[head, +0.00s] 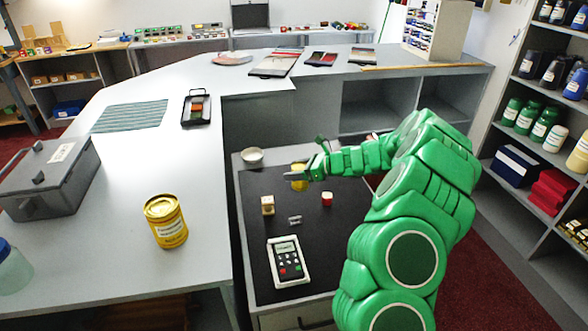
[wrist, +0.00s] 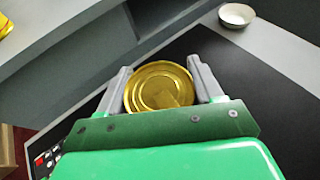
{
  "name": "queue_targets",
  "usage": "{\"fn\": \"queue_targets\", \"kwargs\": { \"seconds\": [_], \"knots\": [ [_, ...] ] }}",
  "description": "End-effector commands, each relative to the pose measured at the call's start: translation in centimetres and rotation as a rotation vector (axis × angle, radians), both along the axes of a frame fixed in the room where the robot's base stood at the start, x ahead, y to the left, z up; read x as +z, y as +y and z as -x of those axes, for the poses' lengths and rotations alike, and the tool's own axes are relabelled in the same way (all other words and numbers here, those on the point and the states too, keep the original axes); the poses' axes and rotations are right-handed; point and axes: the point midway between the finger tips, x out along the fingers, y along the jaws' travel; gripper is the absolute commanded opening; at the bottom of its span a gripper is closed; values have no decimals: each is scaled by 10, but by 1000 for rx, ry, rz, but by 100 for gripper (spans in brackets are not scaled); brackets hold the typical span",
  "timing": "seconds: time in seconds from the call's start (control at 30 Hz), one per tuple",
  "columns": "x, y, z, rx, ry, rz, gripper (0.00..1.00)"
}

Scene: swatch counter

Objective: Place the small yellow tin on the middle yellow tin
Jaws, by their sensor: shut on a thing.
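A small yellow tin (head: 299,184) is gripped over the far part of the black mat in the head view. In the wrist view its round gold top (wrist: 160,88) sits between the two grey fingers. My gripper (head: 301,171) is shut on this tin; the height of the tin above the mat is hard to tell. A yellow patch (wrist: 5,25) shows at the wrist view's top left corner.
The black mat (head: 262,225) holds a keypad device (head: 288,262), two small blocks and a small metal piece. A white bowl (head: 252,156) sits at its far left corner. A grey box (head: 50,178) stands left of the larger tin. The counter around that tin is clear.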

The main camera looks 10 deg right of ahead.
Motion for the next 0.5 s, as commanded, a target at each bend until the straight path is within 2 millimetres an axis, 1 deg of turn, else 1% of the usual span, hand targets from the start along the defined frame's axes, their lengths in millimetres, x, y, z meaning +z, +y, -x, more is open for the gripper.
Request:
{"fn": "queue_targets", "kwargs": {
  "seconds": [0.03,0.1,0.2,0.3,0.5],
  "knots": [
    [6,1,6,-1,-3,-3,24],
    [11,1,15,-1,-5,-3,24],
    [14,2,26,0,-3,-4,24],
    [18,3,35,1,-2,-5,24],
    [23,2,46,-2,-4,-1,24]
  ]
}}
